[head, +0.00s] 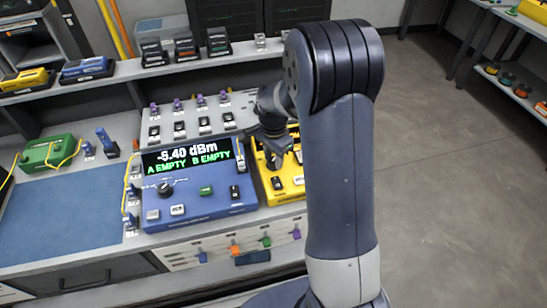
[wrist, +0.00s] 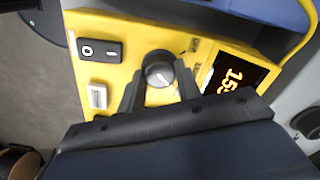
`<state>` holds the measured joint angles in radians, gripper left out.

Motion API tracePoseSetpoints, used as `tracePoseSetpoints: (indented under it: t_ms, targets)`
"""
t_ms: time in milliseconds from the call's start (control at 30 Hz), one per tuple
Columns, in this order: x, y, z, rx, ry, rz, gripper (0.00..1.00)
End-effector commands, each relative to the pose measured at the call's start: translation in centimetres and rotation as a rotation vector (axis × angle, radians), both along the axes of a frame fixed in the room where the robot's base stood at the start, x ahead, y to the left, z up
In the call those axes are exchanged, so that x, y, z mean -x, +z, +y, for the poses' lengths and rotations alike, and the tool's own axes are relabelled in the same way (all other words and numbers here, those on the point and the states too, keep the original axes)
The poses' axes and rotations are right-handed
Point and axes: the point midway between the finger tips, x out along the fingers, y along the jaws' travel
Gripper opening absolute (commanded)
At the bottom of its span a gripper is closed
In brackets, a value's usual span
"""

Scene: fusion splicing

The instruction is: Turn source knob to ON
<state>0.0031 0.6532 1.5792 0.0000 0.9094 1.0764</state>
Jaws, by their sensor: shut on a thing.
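The yellow source box (head: 277,184) stands on the bench to the right of the blue meter and is partly hidden by my arm. In the wrist view the yellow box (wrist: 120,25) carries a round dark source knob (wrist: 159,70) with a white pointer line. My gripper (wrist: 160,84) has one finger on each side of the knob and is shut on it. The knob's markings are too blurred to read.
On the yellow box are a black switch (wrist: 100,51), a white button (wrist: 97,96) and an orange-lit display (wrist: 236,84). A blue mat (head: 68,215) and a green box (head: 47,153) lie left. A shelf runs behind.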

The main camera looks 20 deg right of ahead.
Motion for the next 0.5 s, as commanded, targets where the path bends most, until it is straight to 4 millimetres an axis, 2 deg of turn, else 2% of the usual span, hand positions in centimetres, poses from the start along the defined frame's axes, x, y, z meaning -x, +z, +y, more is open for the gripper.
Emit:
tracePoseSetpoints:
  t_ms: [500]
  targets:
    - [-0.07, 0.09, 0.0, 0.0, -0.115, -0.002, 0.09]
